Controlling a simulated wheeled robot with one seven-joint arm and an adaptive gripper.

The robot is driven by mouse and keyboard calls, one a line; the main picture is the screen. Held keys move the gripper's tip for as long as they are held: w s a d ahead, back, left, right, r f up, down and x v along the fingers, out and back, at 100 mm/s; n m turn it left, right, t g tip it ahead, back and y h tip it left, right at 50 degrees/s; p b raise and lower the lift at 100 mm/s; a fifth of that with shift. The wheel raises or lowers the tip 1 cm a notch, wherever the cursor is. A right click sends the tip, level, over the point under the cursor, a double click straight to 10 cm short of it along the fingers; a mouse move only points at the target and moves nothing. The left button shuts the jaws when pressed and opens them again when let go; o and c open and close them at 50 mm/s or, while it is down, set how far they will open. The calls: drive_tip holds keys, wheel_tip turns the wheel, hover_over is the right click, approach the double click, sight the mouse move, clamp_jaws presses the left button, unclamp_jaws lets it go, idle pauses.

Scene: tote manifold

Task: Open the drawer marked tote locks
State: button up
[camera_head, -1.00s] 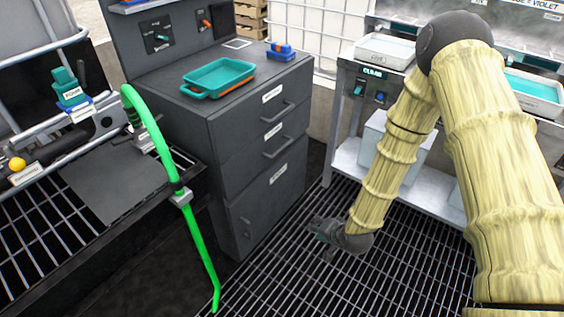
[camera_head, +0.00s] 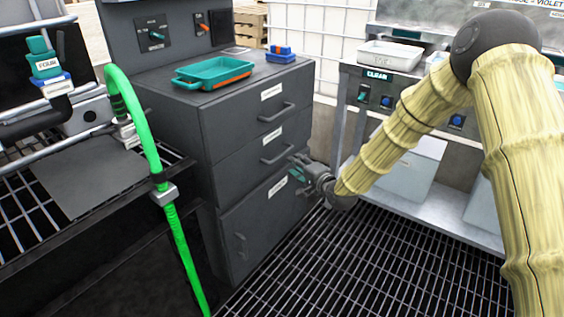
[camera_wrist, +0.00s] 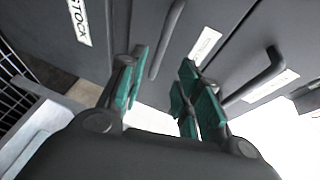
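A dark grey cabinet (camera_head: 210,150) stands in the centre of the head view. It has a top drawer (camera_head: 235,115), a middle drawer (camera_head: 235,155) and a lower front (camera_head: 250,225), each with a white label. The upper two drawers have bar handles and look shut. My gripper (camera_head: 296,174) is close to the cabinet front, near the middle drawer's handle (camera_head: 278,148). In the wrist view, its teal-padded fingers (camera_wrist: 163,65) are apart, with a handle bar (camera_wrist: 166,38) ahead between them, seemingly not gripped.
A teal tray (camera_head: 213,72) and a blue-orange block (camera_head: 280,54) sit on the cabinet top. A green hose (camera_head: 150,150) hangs at the left. A metal bench (camera_head: 440,215) with bins stands at the right. Grated floor (camera_head: 350,270) is clear in front.

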sight(282, 154)
drive_tip(key=b+x, duration=0.2)
drive_tip(key=x, duration=0.8)
drive_tip(key=shift+w+a+f+b, duration=0.15)
drive_tip(key=shift+a+b, duration=0.05)
drive_tip(key=shift+b, duration=0.15)
drive_tip(key=shift+c, duration=0.2)
clamp_jaws()
